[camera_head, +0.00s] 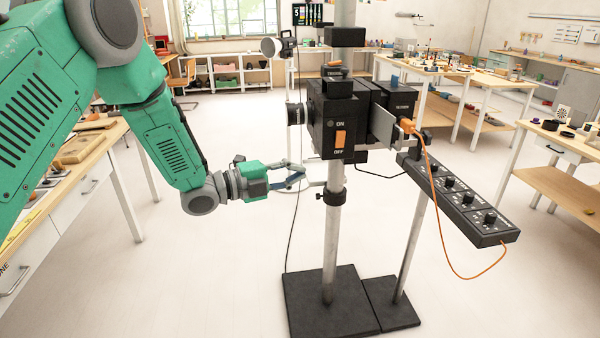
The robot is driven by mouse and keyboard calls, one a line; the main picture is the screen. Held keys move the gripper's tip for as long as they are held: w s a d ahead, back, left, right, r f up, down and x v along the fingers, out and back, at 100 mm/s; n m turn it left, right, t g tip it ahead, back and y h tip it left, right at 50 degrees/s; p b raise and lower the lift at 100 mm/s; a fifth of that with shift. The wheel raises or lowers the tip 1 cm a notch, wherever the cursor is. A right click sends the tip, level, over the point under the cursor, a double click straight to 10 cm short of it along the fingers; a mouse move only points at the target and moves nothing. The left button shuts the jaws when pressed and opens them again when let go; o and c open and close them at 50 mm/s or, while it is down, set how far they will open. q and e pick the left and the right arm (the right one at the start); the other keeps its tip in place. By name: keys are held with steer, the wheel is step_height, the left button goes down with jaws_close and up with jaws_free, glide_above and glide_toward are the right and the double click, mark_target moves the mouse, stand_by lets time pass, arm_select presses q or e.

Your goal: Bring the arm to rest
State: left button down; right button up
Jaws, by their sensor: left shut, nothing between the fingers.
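My left arm (170,135) is green and grey and comes in from the upper left. It bends down to the wrist and then points right. My left gripper (303,178) is shut and empty, just left of a metal stand pole (335,240). I cannot tell whether its fingertips touch the pole. A black box device (330,115) with an orange ON/OFF switch (340,138) sits on the pole, above and to the right of the gripper. My right gripper is not in view.
A black control strip (455,198) with several knobs juts right, with an orange cable (433,200) hanging in a loop. Black base plates (330,305) stand on the floor. A wooden workbench (90,150) is at left and a table (570,185) at right. The pale floor (200,270) is clear in front.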

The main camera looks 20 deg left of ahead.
arm_select(q)
steer(key=s+f+n+g+y+b, duration=0.25)
steer(key=s+f+n, duration=0.25)
steer(key=f, duration=0.4)
steer(key=s+d+f+n+g+y+b, duration=0.1)
steer(key=s+f+n+y, duration=0.3)
steer(key=f, duration=0.6)
steer(key=s+f+n+g+y+b, duration=0.1)
steer(key=s+f+n+b, duration=0.1)
steer(key=s+f+n, duration=0.55)
steer(key=s+a+f+n+g+y+b, duration=0.1)
steer(key=s+f, duration=0.3)
steer(key=s, duration=0.4)
steer(key=s+a+f+n+g+y+b, duration=0.1)
steer(key=s+f+n+g, duration=0.3)
steer(key=s, duration=0.4)
steer(key=s+f+n+g+y+b, duration=0.1)
steer(key=s+f+n+g+y, duration=0.1)
steer(key=s+f, duration=0.4)
steer(key=shift+s+a+n+g+b, duration=0.3)
steer(key=shift+s+a+n+g, duration=0.2)
steer(key=shift+s, duration=0.45)
steer(key=shift+d+r, duration=0.1)
steer(key=shift+d, duration=0.15)
steer(key=shift+w+a, duration=0.15)
